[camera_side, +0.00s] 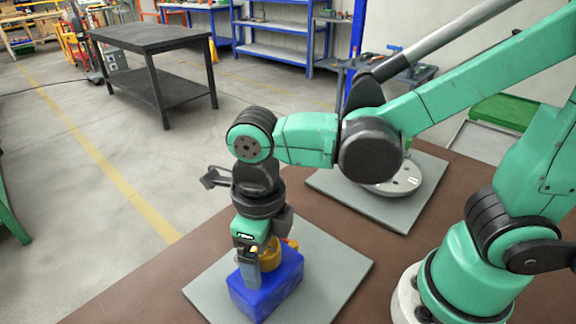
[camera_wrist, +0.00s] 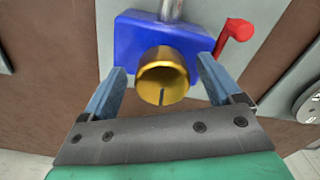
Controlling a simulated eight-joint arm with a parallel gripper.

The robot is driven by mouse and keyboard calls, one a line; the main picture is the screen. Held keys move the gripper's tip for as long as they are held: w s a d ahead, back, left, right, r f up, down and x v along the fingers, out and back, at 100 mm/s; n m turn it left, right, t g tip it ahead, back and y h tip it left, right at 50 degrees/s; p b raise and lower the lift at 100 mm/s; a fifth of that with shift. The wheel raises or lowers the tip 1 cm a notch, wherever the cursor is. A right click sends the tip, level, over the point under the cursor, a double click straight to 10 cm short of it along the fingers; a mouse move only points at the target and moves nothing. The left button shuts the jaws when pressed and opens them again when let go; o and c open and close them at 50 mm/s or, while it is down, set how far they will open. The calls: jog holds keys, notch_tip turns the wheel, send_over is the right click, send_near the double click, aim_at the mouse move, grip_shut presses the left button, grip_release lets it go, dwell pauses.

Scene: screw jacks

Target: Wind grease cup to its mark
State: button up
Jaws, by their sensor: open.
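The grease cup (camera_wrist: 162,76) is a gold, round, open-topped cup with a dark line on the wall facing the wrist camera. It sits at the blue block (camera_wrist: 135,38), and shows in the side view as a small gold part (camera_side: 271,258) above the blue body (camera_side: 268,294). My gripper (camera_wrist: 160,66) is open, with one blue-grey finger on each side of the cup. Gaps show between both fingers and the cup in the wrist view. In the side view my gripper (camera_side: 253,270) is down at the cup and partly hides it.
A red crank handle (camera_wrist: 237,30) stands at the block's right in the wrist view, close to one finger. A grey rod (camera_wrist: 171,9) rises behind the cup. The block rests on a grey plate (camera_side: 335,262) on a brown table. Another plate (camera_side: 428,170) bears a pale round disc.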

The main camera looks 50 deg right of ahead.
jog(key=shift+r, duration=2.8)
